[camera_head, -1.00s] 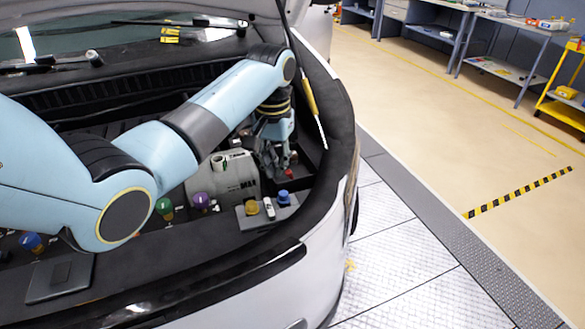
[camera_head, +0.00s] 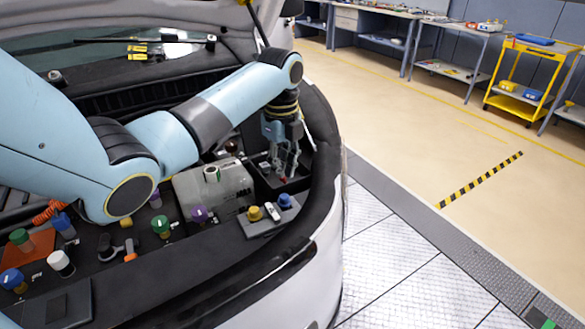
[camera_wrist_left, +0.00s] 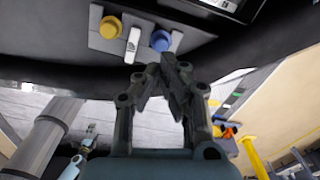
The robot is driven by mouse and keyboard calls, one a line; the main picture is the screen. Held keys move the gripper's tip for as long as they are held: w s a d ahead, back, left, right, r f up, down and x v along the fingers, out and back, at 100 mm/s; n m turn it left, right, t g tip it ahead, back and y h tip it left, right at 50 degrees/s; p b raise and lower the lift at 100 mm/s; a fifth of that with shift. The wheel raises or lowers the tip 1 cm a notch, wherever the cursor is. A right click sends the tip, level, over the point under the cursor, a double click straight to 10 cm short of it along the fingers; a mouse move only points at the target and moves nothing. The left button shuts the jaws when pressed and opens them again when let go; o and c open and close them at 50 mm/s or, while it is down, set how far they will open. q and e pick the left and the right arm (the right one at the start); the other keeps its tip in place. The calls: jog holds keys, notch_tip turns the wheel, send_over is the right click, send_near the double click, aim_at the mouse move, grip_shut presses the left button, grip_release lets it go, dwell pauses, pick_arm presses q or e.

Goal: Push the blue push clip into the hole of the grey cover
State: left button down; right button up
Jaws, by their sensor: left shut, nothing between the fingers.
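The blue push clip (camera_head: 285,201) stands at the right end of a light grey plate, which I take as the grey cover (camera_head: 258,228). A yellow clip (camera_head: 254,213) and a white piece (camera_head: 272,211) stand beside it. In the wrist view the blue clip (camera_wrist_left: 160,40) shows on the grey cover (camera_wrist_left: 177,40); its hole and how deep the clip sits cannot be told. My left gripper (camera_head: 284,178) points down behind the clip in the head view, shut and empty. My right gripper is not in view.
A grey tank (camera_head: 215,185) and a purple cap (camera_head: 200,214) are left of the cover. A black tray (camera_head: 268,178) lies under the gripper. The car's raised front edge (camera_head: 325,150) curves close on the right. Several coloured caps and a dark pad (camera_head: 50,308) lie at left.

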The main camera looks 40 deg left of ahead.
aim_at(284, 196)
pick_arm(q)
jog(key=shift+f+m, duration=0.1)
jog(key=shift+m, duration=0.5)
notch_tip(284, 196, down, 6)
jog(key=b, duration=0.7)
jog(key=shift+w, duration=0.1)
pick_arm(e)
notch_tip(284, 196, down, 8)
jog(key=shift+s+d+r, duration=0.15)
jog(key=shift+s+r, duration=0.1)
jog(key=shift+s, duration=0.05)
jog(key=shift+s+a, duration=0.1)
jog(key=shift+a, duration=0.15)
pick_arm(q)
jog(key=shift+f, duration=0.3)
jog(key=shift+r, duration=0.1)
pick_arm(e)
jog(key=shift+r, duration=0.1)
pick_arm(q)
notch_tip(284, 196, up, 3)
jog(key=p, duration=0.3)
jog(key=shift+f, duration=0.2)
jog(key=shift+r+p, duration=0.25)
jog(key=shift+p, duration=0.2)
notch_tip(284, 196, up, 7)
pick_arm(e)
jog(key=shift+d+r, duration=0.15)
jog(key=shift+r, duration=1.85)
